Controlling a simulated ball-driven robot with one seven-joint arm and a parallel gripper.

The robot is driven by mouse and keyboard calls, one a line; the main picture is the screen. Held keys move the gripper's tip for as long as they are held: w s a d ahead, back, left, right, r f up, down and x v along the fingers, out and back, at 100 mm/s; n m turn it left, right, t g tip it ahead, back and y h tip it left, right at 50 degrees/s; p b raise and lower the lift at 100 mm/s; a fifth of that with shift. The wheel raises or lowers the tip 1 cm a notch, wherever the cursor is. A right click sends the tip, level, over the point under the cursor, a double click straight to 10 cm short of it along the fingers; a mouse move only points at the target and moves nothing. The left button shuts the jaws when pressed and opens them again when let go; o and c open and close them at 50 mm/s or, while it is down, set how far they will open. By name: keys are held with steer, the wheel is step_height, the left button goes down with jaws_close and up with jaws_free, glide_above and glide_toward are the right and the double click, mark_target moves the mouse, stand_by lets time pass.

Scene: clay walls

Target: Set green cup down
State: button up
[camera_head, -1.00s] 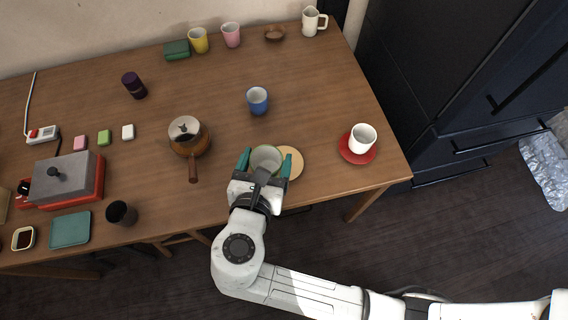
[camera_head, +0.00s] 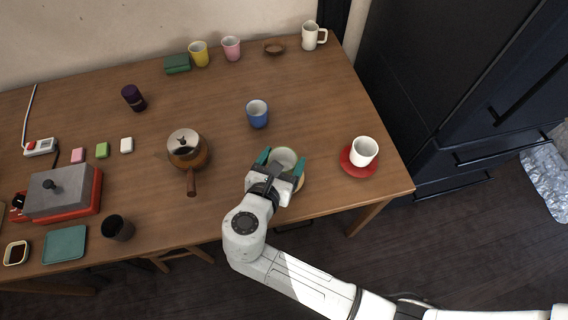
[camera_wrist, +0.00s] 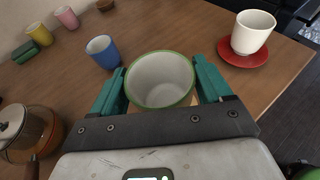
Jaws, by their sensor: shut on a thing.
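The green cup (camera_wrist: 160,80) is pale inside with a green rim and sits between the teal fingers of my gripper (camera_wrist: 160,92) in the wrist view. In the head view my gripper (camera_head: 283,165) is shut on the green cup (camera_head: 284,157) near the front edge of the table. The cup looks upright. A round tan coaster (camera_head: 300,183) shows partly beneath the gripper and cup. I cannot tell whether the cup's base touches it.
A white cup (camera_head: 364,150) stands on a red saucer (camera_head: 352,170) to the right. A blue cup (camera_head: 257,114) is behind, and a copper kettle (camera_head: 188,152) with a brown handle is to the left. The wooden table (camera_head: 315,110) is clear between the blue and white cups.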

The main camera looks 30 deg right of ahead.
mark_target(284, 164)
steer(key=shift+w+d+f, duration=0.3)
steer(key=shift+w+f, duration=0.05)
steer(key=shift+f, duration=0.15)
steer(key=shift+w+d+f, duration=0.25)
steer(key=shift+w+f, duration=0.05)
steer(key=shift+f, duration=0.2)
steer(key=shift+w+d+f, duration=0.1)
steer(key=shift+f, duration=0.8)
steer(key=shift+w+d+f, duration=0.1)
steer(key=shift+f, duration=0.8)
steer(key=shift+f, duration=0.1)
steer(key=o, duration=1.1)
steer(key=shift+c, duration=0.2)
steer(key=v, duration=1.2)
